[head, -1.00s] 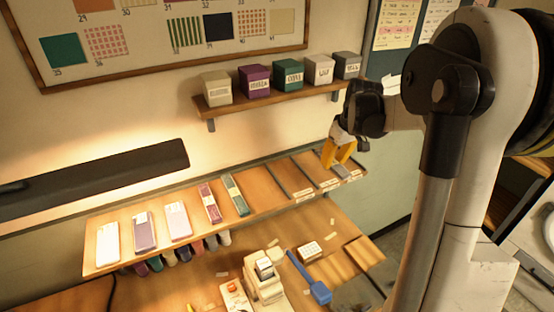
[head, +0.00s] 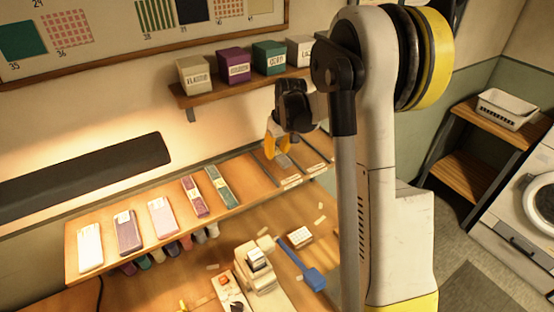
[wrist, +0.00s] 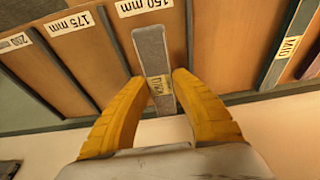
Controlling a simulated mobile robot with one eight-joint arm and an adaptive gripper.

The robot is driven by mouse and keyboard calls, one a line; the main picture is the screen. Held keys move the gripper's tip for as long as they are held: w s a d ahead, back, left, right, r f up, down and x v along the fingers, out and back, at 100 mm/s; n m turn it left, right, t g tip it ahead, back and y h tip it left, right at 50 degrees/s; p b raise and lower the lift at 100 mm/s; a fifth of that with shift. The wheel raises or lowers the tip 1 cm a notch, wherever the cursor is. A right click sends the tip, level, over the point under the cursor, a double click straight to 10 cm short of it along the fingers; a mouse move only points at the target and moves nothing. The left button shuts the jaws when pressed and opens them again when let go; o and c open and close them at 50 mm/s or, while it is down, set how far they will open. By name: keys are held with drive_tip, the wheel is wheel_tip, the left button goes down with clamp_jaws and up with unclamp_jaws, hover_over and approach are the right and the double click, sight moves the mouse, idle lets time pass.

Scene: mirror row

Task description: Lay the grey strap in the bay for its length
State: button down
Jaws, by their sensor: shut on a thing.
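My gripper (wrist: 158,97) has yellow fingers shut on the sides of the grey strap (wrist: 151,48), near the end with a small yellow label. In the wrist view the strap is over the bay marked 150 mm (wrist: 143,6), between two dark dividers and roughly in line with them. I cannot tell whether it touches the bay floor. The bays marked 175 mm (wrist: 72,24) and 200 mm (wrist: 14,42) lie to its left. In the head view my gripper (head: 277,150) is above the right part of the slanted shelf, and the strap is hard to make out.
A teal strap (head: 222,186), a purple one (head: 195,196) and several paler packs lie on the shelf's left part. Boxes stand on a wall shelf (head: 238,88) above my gripper. A blue tool (head: 303,265) lies on the bench below.

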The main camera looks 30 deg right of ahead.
sight(277, 164)
drive_tip(key=shift+f, duration=1.75)
drive_tip(key=shift+f+b, duration=0.2)
drive_tip(key=shift+b, duration=0.15)
drive_tip(key=c, duration=1.2)
unclamp_jaws()
drive_tip(key=shift+o, duration=0.2)
